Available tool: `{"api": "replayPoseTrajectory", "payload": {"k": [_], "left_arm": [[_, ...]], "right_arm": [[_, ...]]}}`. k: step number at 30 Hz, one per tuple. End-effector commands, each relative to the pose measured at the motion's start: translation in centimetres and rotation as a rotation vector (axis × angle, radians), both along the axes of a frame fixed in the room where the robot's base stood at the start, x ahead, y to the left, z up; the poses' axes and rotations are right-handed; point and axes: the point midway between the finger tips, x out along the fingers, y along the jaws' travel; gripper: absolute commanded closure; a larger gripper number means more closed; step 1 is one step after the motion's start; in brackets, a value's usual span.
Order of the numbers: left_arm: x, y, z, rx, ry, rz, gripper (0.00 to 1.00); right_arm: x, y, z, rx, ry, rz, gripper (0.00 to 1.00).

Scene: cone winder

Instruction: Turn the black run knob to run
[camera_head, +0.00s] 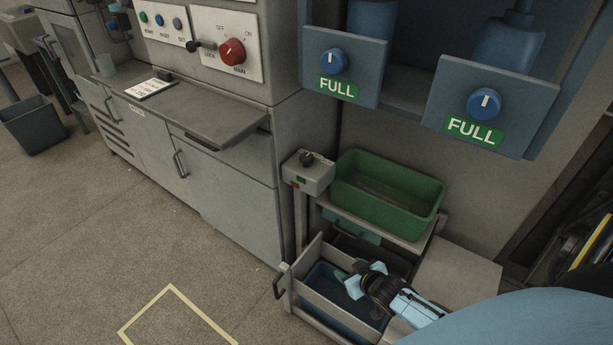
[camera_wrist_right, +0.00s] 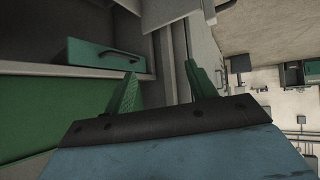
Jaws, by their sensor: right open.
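A black knob (camera_head: 306,158) sits on top of a small grey post-mounted box (camera_head: 309,178) with red and green marks on its front. Its label is too small to read. My right gripper (camera_head: 347,281) is low, over the open drawer, below and to the right of that box and apart from it. In the right wrist view its two green fingers (camera_wrist_right: 163,85) stand apart with nothing between them. The knob cannot be made out in the wrist view. My left gripper is not in view.
A green bin (camera_head: 387,202) stands on a shelf beside the box. Below is an open drawer (camera_head: 312,262) with a blue inside. A cabinet carries a red main switch (camera_head: 231,52). Two blue knobs labelled FULL (camera_head: 484,103) are at upper right. The floor at lower left is free.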

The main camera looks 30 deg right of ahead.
Motion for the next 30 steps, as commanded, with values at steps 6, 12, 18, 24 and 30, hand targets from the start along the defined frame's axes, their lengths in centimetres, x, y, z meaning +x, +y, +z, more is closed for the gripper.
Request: {"api": "replayPoseTrajectory", "payload": {"k": [6,12,18,24,30], "left_arm": [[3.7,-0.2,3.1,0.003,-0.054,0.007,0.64],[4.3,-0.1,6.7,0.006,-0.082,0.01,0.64],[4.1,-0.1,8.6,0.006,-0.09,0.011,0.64],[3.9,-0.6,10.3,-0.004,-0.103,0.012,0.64],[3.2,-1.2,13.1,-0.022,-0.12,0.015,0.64]], "right_arm": [[10.0,-2.7,9.5,0.023,-0.381,0.013,0.44],[13.1,-2.6,17.5,0.052,-0.606,0.056,0.44],[13.9,-2.3,20.8,0.065,-0.688,0.079,0.44],[15.9,-2.3,21.0,0.065,-0.694,0.08,0.44],[19.3,-2.3,20.9,0.064,-0.693,0.08,0.44]]}}
